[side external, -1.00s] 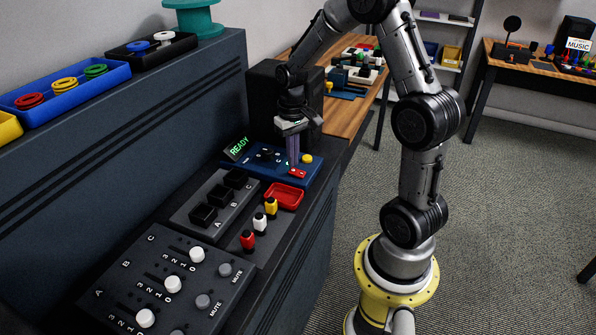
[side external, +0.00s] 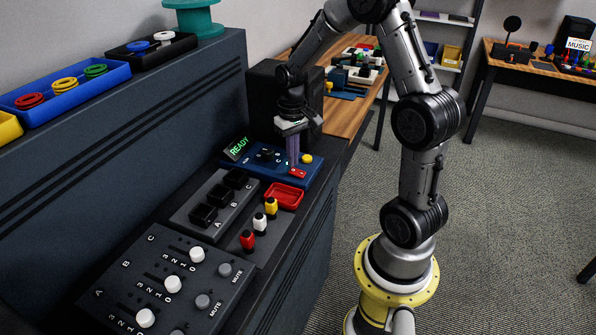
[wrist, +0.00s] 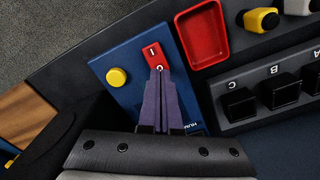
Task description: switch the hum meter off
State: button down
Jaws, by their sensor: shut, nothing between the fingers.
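The hum meter is a blue box (side external: 313,166) at the back end of the dark bench, with a lit READY display (side external: 238,148) beside it. Its red rocker switch (side external: 298,173) is marked I and O in the wrist view (wrist: 154,54). A yellow button (wrist: 117,77) sits beside the switch. My gripper (side external: 292,166) points down over the box, its fingers shut and empty. In the wrist view the fingertips (wrist: 159,71) are at the O end of the switch. I cannot tell whether they touch it. The fingers hide part of the box top.
A red tray (side external: 284,196) lies beside the meter. Black sockets marked A, B, C (side external: 203,215) and red, white and yellow plugs (side external: 260,222) stand nearer the camera. A slider panel (side external: 172,285) is nearest. A dark speaker box (side external: 262,100) stands behind my gripper.

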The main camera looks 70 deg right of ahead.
aim_at(293, 170)
jog(key=shift+f, duration=0.95)
dwell(0.6)
jog(key=shift+r, duration=3.55)
jog(key=s+a+r+n+t, duration=0.2)
jog(key=a+r+n+t, duration=0.15)
jog(key=a+r, duration=0.75)
jog(key=s+a+n+t, duration=0.2)
jog(key=s+a, duration=0.5)
jog(key=s, duration=0.5)
jog(key=shift+s+f, duration=0.35)
jog(key=shift+s, duration=0.05)
